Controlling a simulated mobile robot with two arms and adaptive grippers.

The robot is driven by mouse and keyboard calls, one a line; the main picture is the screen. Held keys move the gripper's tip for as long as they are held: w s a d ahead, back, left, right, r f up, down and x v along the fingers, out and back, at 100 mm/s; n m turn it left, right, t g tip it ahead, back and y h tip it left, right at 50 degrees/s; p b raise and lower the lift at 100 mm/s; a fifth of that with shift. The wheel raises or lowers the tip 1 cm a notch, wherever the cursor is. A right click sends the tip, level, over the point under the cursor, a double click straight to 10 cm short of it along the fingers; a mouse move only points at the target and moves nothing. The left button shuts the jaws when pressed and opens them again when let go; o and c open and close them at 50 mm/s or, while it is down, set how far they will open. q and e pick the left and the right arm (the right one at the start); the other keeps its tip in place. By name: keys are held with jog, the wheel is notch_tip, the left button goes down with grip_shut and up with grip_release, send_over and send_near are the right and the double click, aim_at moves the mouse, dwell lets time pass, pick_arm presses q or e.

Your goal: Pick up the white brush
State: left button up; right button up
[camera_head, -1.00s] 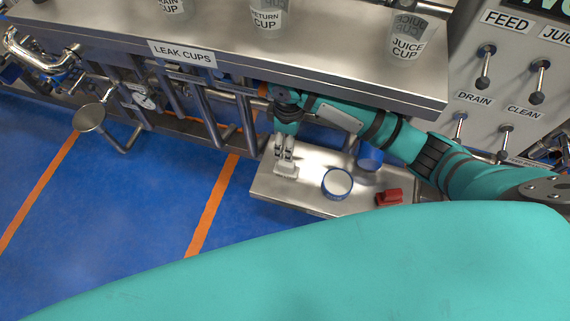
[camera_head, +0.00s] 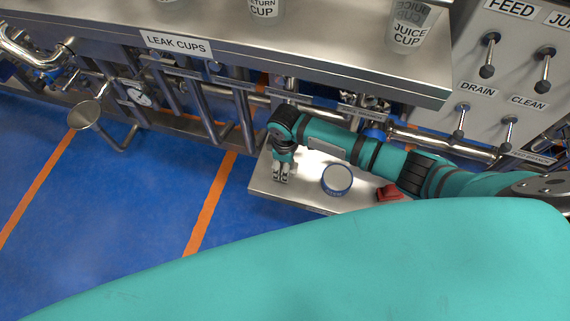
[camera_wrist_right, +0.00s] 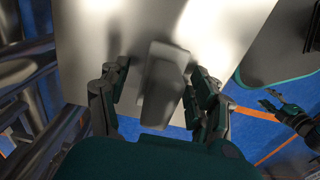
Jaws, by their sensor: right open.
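The white brush (camera_wrist_right: 163,88) looks pale grey in the right wrist view and lies over the bright metal tray. My right gripper (camera_wrist_right: 160,72) is open, with one finger on each side of the brush and gaps showing between. In the head view my right gripper (camera_head: 281,176) points down over the left end of the tray and hides most or all of the brush. In the right wrist view, what looks like my left gripper (camera_wrist_right: 288,112) is at the right edge, away from the brush; its jaw state is unclear.
The metal tray (camera_head: 305,196) also holds a round blue-rimmed container (camera_head: 337,180) and a red object (camera_head: 388,193). A steel shelf (camera_head: 330,65) with labelled cups overhangs behind. Pipes (camera_head: 205,110) run left of the tray. Blue floor (camera_head: 120,220) is open in front.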

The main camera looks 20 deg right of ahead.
jog(key=shift+f, duration=0.2)
jog(key=c, duration=1.3)
grip_shut()
jog(key=shift+r, duration=0.2)
jog(key=shift+r, duration=0.25)
jog(key=r, duration=0.3)
jog(key=shift+s+a+p, duration=0.2)
jog(key=shift+s+p, duration=0.05)
jog(key=shift+p, duration=0.1)
jog(key=s+a+r, duration=0.1)
jog(key=s+a, duration=0.7)
jog(key=s, duration=0.4)
jog(key=shift+s+a+p, duration=0.3)
jog(key=shift+s+a, duration=0.05)
jog(key=shift+s, duration=0.05)
